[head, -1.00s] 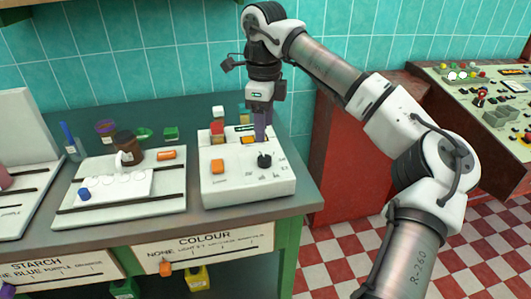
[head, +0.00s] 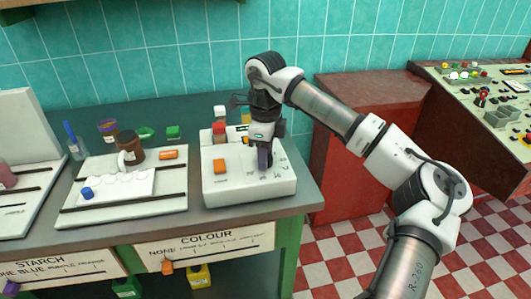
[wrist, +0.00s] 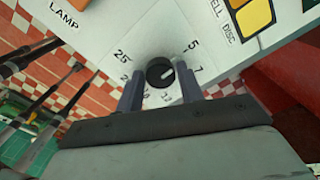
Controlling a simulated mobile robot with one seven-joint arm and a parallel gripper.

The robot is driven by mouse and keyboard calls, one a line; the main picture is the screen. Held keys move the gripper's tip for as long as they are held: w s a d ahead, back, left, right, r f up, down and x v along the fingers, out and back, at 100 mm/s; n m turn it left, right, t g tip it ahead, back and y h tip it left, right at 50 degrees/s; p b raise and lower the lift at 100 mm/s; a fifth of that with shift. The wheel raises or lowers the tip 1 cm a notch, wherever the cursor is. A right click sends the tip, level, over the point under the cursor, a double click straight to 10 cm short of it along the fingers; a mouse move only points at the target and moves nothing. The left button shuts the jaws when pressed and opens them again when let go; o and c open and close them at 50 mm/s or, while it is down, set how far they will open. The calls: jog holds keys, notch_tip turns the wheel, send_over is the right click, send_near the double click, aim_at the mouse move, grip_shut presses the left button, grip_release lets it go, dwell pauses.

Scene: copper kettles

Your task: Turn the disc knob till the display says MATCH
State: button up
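The white instrument box (head: 240,190) stands on the bench in the head view. Its round black disc knob (wrist: 160,72) shows in the wrist view, with a pale pointer mark and a number scale around it. My gripper (head: 264,166) is over the box and points down at the knob, which it hides in the head view. In the wrist view my gripper (wrist: 161,78) is open, with one finger on each side of the knob and narrow gaps between. The display's wording cannot be read in either view.
A white tray (head: 125,205) with a brown jar (head: 130,147) lies to the left. A red cabinet (head: 345,150) stands right of the bench.

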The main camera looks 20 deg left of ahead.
jog(key=c, duration=0.6)
jog(key=shift+o, duration=0.3)
jog(key=m+b, duration=0.1)
jog(key=m, duration=0.2)
jog(key=shift+m, duration=0.4)
jog(key=shift+m+b, duration=0.75)
jog(key=shift+m, duration=1.15)
jog(key=o, duration=1)
jog(key=shift+c, duration=0.2)
